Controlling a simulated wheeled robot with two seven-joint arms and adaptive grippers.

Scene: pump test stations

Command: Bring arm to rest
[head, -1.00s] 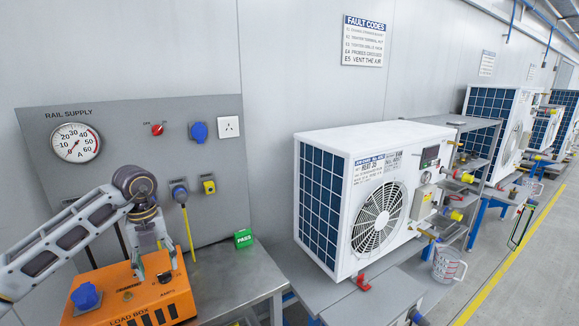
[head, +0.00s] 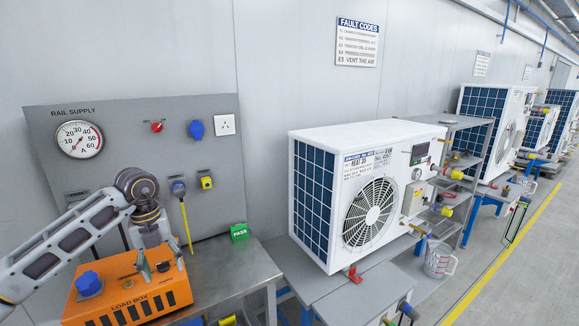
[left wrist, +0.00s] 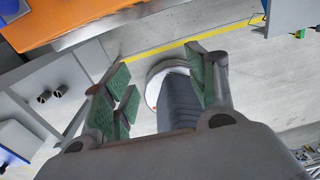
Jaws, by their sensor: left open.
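My left arm comes in from the left in the head view, its wrist bent downward. My left gripper (head: 160,264) points down and appears in front of or over the orange load box (head: 130,296). In the left wrist view the left gripper (left wrist: 160,90) has its green-padded fingers spread apart. Nothing is held between them; the floor and a dark grey rounded body with a pale rim show beyond. The orange box top (left wrist: 70,18) lies beyond the fingers at upper left. My right gripper is not in view.
The grey rail supply panel (head: 110,170) with a gauge (head: 79,139) stands behind the arm. A green PASS block (head: 240,231) sits on the metal bench (head: 240,265). A white heat pump unit (head: 365,190) and a measuring jug (head: 440,260) are to the right.

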